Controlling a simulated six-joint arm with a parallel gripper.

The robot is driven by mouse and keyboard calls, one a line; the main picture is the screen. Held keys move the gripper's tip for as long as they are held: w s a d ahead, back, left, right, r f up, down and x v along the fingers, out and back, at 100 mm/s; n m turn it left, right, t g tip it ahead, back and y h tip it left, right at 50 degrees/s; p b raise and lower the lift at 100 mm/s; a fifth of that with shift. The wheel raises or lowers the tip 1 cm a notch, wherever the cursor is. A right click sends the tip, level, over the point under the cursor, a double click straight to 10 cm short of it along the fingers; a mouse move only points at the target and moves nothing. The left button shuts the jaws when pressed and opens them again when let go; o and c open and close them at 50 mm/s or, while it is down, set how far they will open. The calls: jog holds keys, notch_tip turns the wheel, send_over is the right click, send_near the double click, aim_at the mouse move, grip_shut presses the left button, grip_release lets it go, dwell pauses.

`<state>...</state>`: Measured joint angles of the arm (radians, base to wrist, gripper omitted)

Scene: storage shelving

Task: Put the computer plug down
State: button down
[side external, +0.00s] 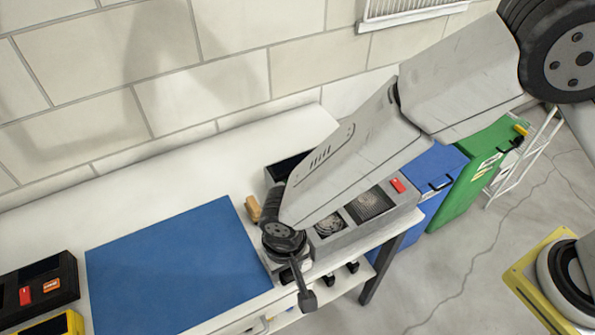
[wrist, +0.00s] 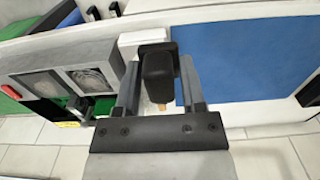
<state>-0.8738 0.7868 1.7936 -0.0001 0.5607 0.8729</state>
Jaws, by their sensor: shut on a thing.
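My gripper (wrist: 158,85) is shut on a black, blocky computer plug (wrist: 157,68), which sits between its two grey fingers in the wrist view. In the side external view the gripper (side external: 299,277) hangs past the right end of the blue mat, near the table's front edge. The dark plug (side external: 307,300) shows at its lower end there. I cannot tell whether the plug touches any surface.
A blue mat (side external: 175,275) lies on the white table (side external: 165,185). A small tan piece (side external: 253,209) lies near the mat's corner. Black and yellow boxes (side external: 40,290) are at left. Blue (side external: 432,170) and green bins (side external: 480,175) stand beyond.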

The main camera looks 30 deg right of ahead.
jog(key=shift+s+a+r, duration=0.1)
jog(key=shift+s, duration=0.2)
send_near(232, 280)
jog(key=s+d+r, duration=0.3)
jog(key=s, duration=0.1)
jog(key=f, duration=0.1)
jog(key=w+a+f, duration=0.1)
jog(key=w+f, duration=0.1)
jog(key=shift+w+a+f, duration=0.25)
jog(key=shift+a, duration=0.05)
jog(key=shift+w+a+f, duration=0.45)
jog(key=shift+w+f, duration=0.05)
jog(key=shift+f, duration=0.2)
jog(key=shift+w+a+f, duration=0.25)
jog(key=shift+f, duration=1.75)
jog(key=shift+f, duration=0.6)
